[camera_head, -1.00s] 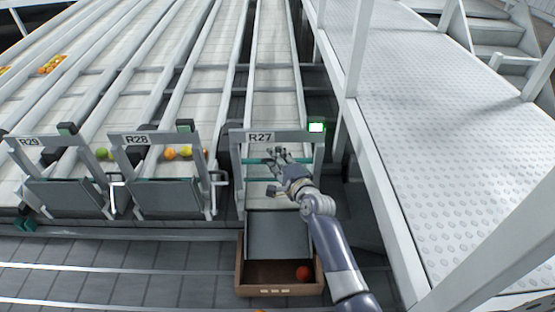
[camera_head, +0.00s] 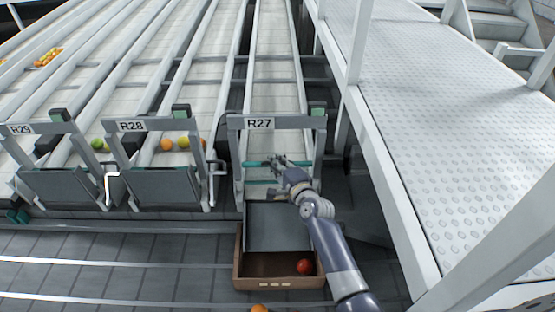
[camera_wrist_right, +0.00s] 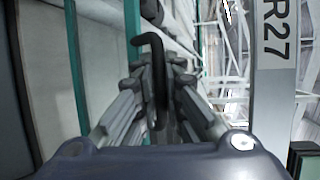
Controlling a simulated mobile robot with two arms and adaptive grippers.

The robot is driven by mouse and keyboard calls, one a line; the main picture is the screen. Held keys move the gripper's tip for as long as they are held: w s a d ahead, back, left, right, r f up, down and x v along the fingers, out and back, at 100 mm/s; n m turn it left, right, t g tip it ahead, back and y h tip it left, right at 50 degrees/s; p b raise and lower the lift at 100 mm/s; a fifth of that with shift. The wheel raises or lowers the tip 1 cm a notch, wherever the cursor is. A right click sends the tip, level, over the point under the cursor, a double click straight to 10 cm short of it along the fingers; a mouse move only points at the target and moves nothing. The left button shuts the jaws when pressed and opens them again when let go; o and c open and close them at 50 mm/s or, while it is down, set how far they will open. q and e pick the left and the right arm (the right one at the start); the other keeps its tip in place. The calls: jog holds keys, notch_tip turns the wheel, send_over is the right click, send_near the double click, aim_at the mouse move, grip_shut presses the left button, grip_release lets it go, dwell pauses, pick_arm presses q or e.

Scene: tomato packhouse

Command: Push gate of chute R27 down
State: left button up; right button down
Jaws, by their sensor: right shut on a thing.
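Chute R27 carries its sign (camera_head: 260,123) on a grey frame at the end of the lane. Its grey gate panel (camera_head: 278,226) slopes down towards a brown crate (camera_head: 277,284) below. My right gripper (camera_head: 276,164) is inside the frame above the panel, beside teal bars (camera_head: 252,164). In the right wrist view a black hooked handle (camera_wrist_right: 152,40) stands between the fingers (camera_wrist_right: 155,82), which are shut on it. The R27 sign (camera_wrist_right: 275,35) shows at the right there. How the handle joins the gate is hidden. My left gripper is not in view.
A red tomato (camera_head: 304,266) lies in the crate. Chutes R28 (camera_head: 131,126) and R29 (camera_head: 21,129) stand left with raised panels; fruit lies behind them. A metal walkway (camera_head: 440,140) with posts bounds the right side. An orange fruit (camera_head: 258,308) shows at the bottom edge.

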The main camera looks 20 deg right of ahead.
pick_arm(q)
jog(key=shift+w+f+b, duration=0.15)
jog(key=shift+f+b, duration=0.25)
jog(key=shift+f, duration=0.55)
pick_arm(e)
notch_tip(320, 180, down, 2)
jog(key=shift+s+f, duration=0.1)
jog(key=shift+f, duration=0.15)
jog(key=c, duration=1.7)
grip_release()
jog(key=shift+f, duration=0.15)
jog(key=v, duration=1.2)
